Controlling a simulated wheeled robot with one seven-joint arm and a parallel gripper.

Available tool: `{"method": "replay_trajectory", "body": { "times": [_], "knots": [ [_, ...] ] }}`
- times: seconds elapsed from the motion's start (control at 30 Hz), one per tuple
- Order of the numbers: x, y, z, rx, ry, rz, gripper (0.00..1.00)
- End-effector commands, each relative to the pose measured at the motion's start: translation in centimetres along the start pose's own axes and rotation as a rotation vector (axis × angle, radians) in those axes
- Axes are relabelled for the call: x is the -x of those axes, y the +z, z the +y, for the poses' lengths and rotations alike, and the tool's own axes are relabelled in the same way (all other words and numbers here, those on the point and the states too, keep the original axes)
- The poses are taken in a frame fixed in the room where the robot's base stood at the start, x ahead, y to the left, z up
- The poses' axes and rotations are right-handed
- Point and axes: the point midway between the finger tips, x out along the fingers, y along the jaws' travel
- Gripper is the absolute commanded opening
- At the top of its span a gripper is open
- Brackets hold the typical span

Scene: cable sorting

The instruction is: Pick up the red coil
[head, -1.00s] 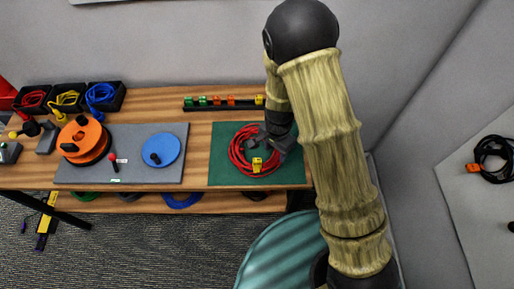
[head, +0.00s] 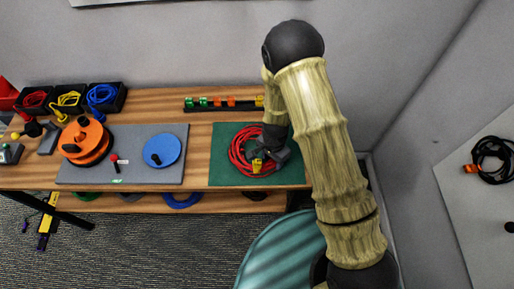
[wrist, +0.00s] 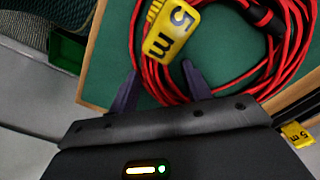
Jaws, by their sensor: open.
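The red coil (head: 237,153) lies on the green mat (head: 222,173) at the right end of the wooden bench. A yellow tag (wrist: 171,31) reading "5 m" is on the coil in the wrist view. I cannot tell whether the fingers touch the coil.
A rack of small coloured clips (head: 222,103) stands behind the mat. A grey mat (head: 128,170) to the left holds an orange reel (head: 84,141) and a blue disc (head: 162,150). Black bins (head: 105,96) with cables stand at the back left. A teal round surface (head: 275,245) is in front.

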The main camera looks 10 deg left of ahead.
Motion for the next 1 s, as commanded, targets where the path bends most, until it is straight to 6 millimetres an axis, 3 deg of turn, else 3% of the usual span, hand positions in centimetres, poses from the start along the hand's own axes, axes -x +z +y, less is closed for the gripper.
{"method": "replay_trajectory", "body": {
  "times": [0.53, 0.8, 1.0],
  "knots": [
    [-0.15, 0.00, -0.03, 0.000, -0.001, 0.001, 0.48],
    [-0.14, 0.00, -0.04, 0.000, -0.001, 0.001, 0.00],
    [-0.11, -0.02, -0.08, 0.000, -0.002, 0.001, 0.00]
  ]
}}
